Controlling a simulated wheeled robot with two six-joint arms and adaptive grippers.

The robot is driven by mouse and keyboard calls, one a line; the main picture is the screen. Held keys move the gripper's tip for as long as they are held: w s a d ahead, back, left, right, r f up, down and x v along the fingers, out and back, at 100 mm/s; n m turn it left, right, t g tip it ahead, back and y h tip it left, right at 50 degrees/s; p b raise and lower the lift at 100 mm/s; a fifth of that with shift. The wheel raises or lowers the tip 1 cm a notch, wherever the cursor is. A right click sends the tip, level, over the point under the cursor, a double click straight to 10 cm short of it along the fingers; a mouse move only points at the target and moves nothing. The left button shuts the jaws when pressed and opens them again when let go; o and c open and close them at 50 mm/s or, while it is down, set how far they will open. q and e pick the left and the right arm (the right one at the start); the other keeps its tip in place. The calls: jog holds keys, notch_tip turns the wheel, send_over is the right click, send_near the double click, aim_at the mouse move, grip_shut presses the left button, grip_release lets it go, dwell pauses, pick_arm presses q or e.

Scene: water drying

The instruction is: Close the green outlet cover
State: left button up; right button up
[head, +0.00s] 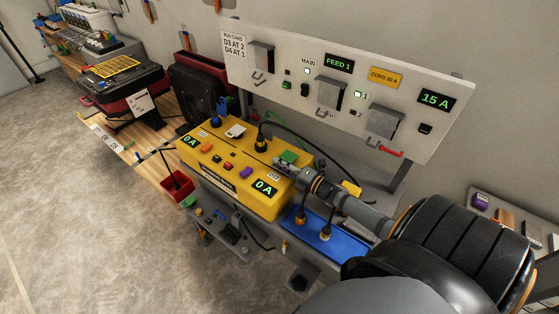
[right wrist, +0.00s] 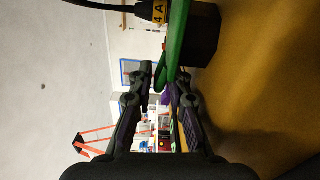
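The green outlet cover (head: 289,157) is at the right rear of the yellow power box (head: 222,178). In the right wrist view the green cover (right wrist: 175,45) shows nearly edge-on, beside a dark outlet block (right wrist: 205,32) on the yellow surface. Its lower end lies between or just beyond my fingertips; contact cannot be told. My right gripper (head: 277,162) reaches in from the right, low over the box beside the cover. In its wrist view the right gripper (right wrist: 164,73) has its fingers apart. My left gripper is not in view.
A black cable with a plug (head: 262,139) arches behind the cover. A white panel (head: 300,92) with grey flaps stands behind the box. A blue tray (head: 318,232) with upright plugs lies to the right, and a red bin (head: 177,186) to the left.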

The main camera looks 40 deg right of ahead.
jog(key=shift+o, duration=0.7)
